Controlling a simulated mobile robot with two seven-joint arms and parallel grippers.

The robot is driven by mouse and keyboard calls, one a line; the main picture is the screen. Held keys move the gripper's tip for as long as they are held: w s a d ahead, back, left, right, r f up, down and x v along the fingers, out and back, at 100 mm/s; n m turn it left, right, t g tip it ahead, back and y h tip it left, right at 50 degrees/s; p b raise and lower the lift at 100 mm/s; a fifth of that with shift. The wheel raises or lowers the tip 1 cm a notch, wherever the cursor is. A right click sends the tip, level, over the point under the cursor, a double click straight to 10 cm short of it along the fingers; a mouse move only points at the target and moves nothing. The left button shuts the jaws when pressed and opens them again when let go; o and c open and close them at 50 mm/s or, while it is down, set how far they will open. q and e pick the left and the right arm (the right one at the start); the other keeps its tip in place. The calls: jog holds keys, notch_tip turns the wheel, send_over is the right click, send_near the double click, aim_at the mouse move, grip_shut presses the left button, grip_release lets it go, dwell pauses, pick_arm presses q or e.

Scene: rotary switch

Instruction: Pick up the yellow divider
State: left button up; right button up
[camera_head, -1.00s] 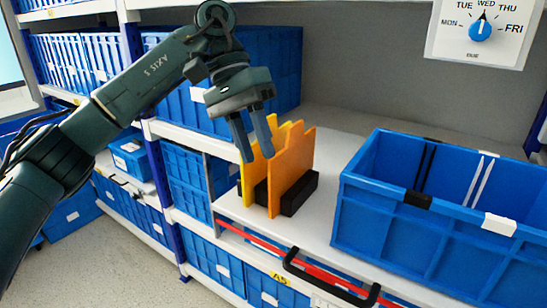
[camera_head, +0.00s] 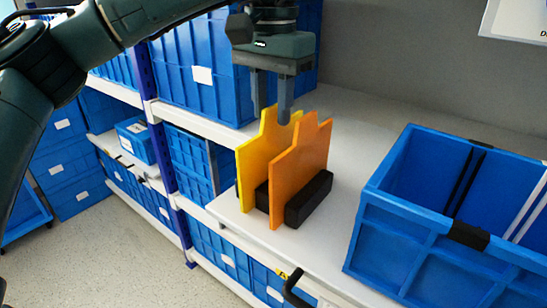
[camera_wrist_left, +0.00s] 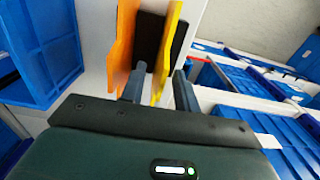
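The yellow divider (camera_head: 251,166) stands upright in a black holder (camera_head: 310,199) on the white shelf, beside the orange divider (camera_head: 300,168). My left gripper (camera_head: 270,112) points down over the top tab of the yellow divider. Its two fingers are apart. In the left wrist view, the yellow divider (camera_wrist_left: 166,50) shows between the fingers of the gripper (camera_wrist_left: 158,82), nearer the left finger, with the orange divider (camera_wrist_left: 122,45) left of that finger. I cannot tell whether a finger touches either divider. My right gripper is in neither view.
A large open blue crate (camera_head: 385,225) with black and white slats stands right of the dividers. Blue bins (camera_head: 196,82) fill the shelves at the left. The shelf top (camera_head: 355,118) behind the dividers is bare. A dial sign (camera_head: 516,22) is partly visible at top right.

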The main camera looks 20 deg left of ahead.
aim_at(271, 128)
pick_arm(q)
jog(key=shift+w+a+f, duration=0.1)
jog(key=shift+w+f, duration=0.05)
jog(key=shift+f, duration=1.2)
jog(key=shift+w+a+f, duration=0.1)
jog(key=shift+f, duration=1.25)
jog(key=shift+c, duration=0.4)
grip_shut()
